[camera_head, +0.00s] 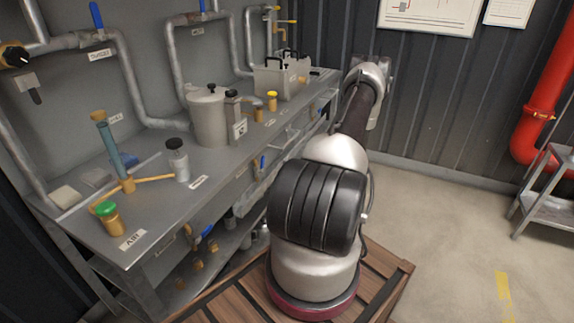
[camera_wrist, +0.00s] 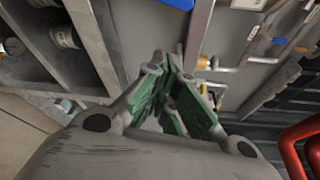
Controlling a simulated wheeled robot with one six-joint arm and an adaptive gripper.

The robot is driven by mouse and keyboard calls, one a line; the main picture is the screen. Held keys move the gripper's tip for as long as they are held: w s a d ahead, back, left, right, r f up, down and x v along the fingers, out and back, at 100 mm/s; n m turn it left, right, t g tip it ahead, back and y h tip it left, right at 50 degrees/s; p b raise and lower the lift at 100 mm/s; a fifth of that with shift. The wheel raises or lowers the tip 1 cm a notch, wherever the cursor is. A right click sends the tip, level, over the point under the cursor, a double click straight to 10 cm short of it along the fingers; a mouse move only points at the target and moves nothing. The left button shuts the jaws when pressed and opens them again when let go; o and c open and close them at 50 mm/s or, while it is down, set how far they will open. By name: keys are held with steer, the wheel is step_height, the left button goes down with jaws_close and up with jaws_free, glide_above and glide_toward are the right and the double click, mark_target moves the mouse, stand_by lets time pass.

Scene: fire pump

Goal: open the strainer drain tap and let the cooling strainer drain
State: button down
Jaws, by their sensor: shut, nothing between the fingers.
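My gripper (camera_wrist: 172,62) shows in the wrist view with its green-padded fingers together and nothing between them. In the head view my arm reaches to the back right of the bench and its fingers are hidden. A grey lidded canister (camera_head: 208,118) stands on the bench in the head view. Behind it is a metal box with black handles (camera_head: 278,78). I cannot tell which is the cooling strainer. Blue-handled taps show at the bench front (camera_head: 262,163) and lower down (camera_head: 206,231). I cannot tell which is the drain tap, or its position.
The grey bench (camera_head: 75,228) carries pipework, a blue sight tube (camera_head: 108,148) and a green-capped brass fitting (camera_head: 107,215). A red pipe (camera_head: 545,105) and a metal cart (camera_head: 548,185) stand at the right. The floor between is clear.

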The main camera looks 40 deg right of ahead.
mark_target(262, 165)
steer(key=w+a, duration=0.4)
steer(key=w, duration=0.2)
steer(key=shift+w+r, duration=0.2)
steer(key=shift+w, duration=0.1)
steer(key=shift+s+a+r+n+t, duration=0.25)
steer(key=shift+a+r+n+t, duration=0.25)
steer(key=shift+n, duration=0.6)
steer(key=shift+a, duration=0.1)
